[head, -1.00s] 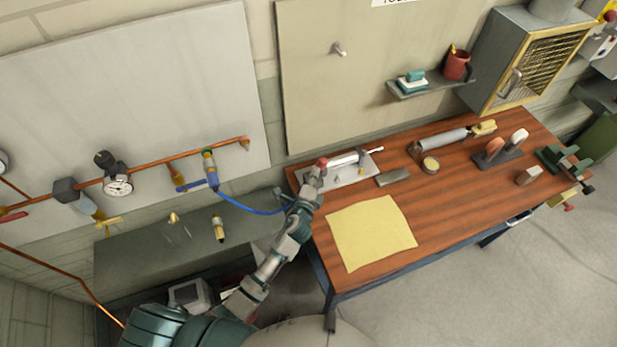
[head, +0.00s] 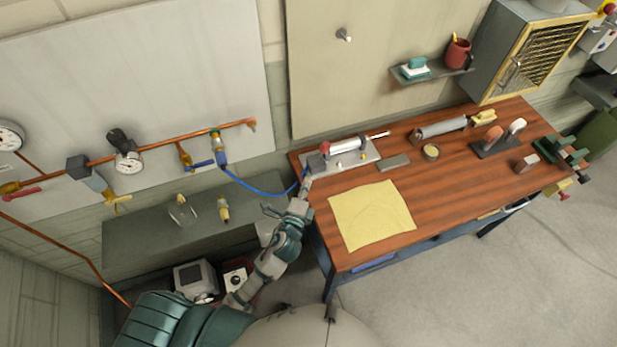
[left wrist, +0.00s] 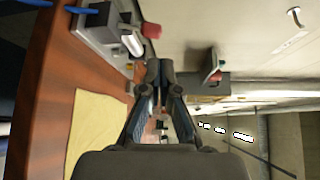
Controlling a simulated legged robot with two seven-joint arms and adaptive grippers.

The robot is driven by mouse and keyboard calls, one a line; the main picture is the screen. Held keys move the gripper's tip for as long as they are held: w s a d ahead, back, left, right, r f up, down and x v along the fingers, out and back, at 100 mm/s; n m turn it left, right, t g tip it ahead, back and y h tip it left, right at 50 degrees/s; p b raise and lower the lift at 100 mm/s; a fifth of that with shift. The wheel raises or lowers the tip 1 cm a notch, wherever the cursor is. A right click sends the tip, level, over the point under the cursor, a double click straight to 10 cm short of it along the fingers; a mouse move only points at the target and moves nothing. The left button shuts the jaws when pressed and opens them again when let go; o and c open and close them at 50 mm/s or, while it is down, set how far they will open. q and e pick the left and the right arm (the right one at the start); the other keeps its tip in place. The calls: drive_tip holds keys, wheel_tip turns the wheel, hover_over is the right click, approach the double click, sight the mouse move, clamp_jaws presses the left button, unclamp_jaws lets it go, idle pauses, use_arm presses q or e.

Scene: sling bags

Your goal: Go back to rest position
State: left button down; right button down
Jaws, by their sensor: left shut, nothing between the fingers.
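My left gripper (head: 306,184) is at the left edge of the wooden table, in front of the grey plate with the white and red cylinder device (head: 345,146). In the left wrist view its two fingers (left wrist: 160,72) are together with nothing between them. That view also shows the device (left wrist: 125,35) beyond the fingers, to the upper left. My left arm reaches up from the bottom of the head view. My right gripper is not in view.
The wooden table (head: 450,215) bears a yellow cloth (head: 370,215), a flat grey block (head: 394,162) and several tools toward the right. A blue hose (head: 255,207) runs from the wall pipe to the device, close to my gripper. A grey bench (head: 150,240) stands left.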

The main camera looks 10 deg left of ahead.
use_arm(q)
drive_tip(key=s+a+f+n+g+y, duration=0.2)
drive_tip(key=s+a+f+n+g, duration=0.5)
drive_tip(key=s+f+n, duration=0.3)
drive_tip(key=s+f+n+g+h, duration=0.1)
drive_tip(key=s+f+n+g, duration=0.2)
drive_tip(key=s, duration=0.5)
drive_tip(key=s+f+n+g+h, duration=0.1)
drive_tip(key=s+n+g, duration=0.35)
drive_tip(key=s, duration=0.35)
wheel_tip(320, 180, down, 29)
drive_tip(key=s+b, duration=0.2)
drive_tip(key=s, duration=0.1)
drive_tip(key=s+a+f+g+b, duration=0.1)
drive_tip(key=s+a+f, duration=0.2)
drive_tip(key=s+f, duration=1.2)
drive_tip(key=shift+s+a+f+y+b, duration=0.2)
drive_tip(key=shift+s+f+y+b, duration=0.15)
drive_tip(key=shift+s, duration=0.4)
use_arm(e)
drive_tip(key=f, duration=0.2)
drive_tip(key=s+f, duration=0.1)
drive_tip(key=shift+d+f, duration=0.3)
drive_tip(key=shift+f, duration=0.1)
